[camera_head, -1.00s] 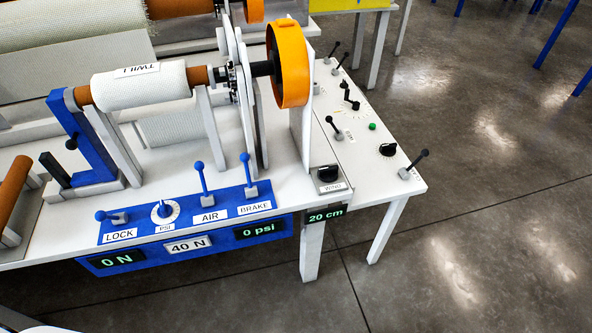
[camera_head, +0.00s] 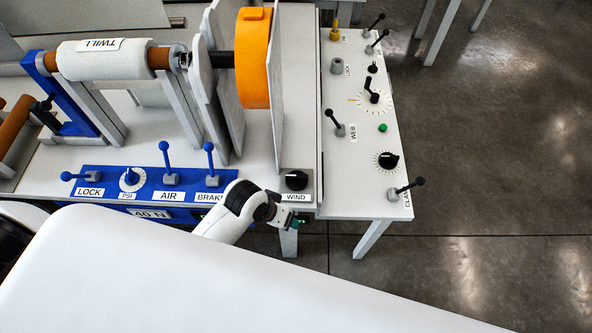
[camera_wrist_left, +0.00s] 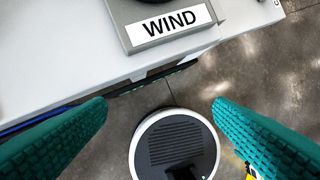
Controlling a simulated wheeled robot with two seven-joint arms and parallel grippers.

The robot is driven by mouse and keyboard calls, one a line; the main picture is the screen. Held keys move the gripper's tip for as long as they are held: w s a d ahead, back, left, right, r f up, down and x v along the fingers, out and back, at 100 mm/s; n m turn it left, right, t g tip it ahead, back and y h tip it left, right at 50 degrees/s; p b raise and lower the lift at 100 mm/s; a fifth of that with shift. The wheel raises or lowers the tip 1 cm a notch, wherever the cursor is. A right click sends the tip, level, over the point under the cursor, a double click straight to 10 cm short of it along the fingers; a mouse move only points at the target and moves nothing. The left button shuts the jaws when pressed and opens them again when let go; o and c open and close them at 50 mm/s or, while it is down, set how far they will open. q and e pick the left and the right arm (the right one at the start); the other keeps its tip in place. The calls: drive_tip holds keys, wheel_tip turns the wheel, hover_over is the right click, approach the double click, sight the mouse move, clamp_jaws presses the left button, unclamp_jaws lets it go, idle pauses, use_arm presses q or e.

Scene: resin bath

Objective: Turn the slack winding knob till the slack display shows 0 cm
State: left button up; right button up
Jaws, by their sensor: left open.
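The black winding knob (camera_head: 296,180) sits on a grey plate labelled WIND (camera_head: 296,197) at the table's front right corner. My left gripper (camera_head: 298,222) is just in front of that corner, below the knob and apart from it. In the left wrist view its teal fingers (camera_wrist_left: 160,104) are open with nothing between them. The WIND label (camera_wrist_left: 171,27) lies ahead of them, and only the knob's dark lower edge shows at the top. The slack display's reading cannot be seen now. My right gripper is not in view.
A blue panel (camera_head: 107,178) with LOCK, PSI, AIR and BRAKE controls lies left of the knob. A white side table (camera_head: 352,195) with several levers and knobs stands to the right. The orange drum (camera_head: 254,60) rises behind. The floor at right is open.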

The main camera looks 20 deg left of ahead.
sight(297, 175)
use_arm(q)
drive_tip(key=shift+n+g, duration=0.6)
drive_tip(key=shift+g, duration=0.1)
drive_tip(key=w+d+r, duration=0.1)
drive_tip(key=w+r, duration=0.1)
drive_tip(key=w+d+r, duration=0.2)
drive_tip(key=w, duration=0.1)
drive_tip(key=w+d+r, duration=0.1)
drive_tip(key=w+r, duration=0.1)
drive_tip(key=shift+w+d+r+p, duration=0.35)
drive_tip(key=shift+r+p, duration=0.05)
drive_tip(key=w+a+r+n+g+y, duration=0.2)
drive_tip(key=w+a+r+n, duration=0.15)
drive_tip(key=r, duration=0.25)
drive_tip(key=f, duration=0.7)
drive_tip(key=w+f, duration=0.1)
drive_tip(key=f, duration=0.3)
drive_tip(key=shift+a+f+p, duration=0.1)
drive_tip(key=shift+f+p, duration=0.1)
drive_tip(key=shift+p, duration=0.15)
drive_tip(key=shift+c, duration=0.2)
drive_tip(key=c, duration=0.9)
drive_tip(key=shift+c, duration=0.2)
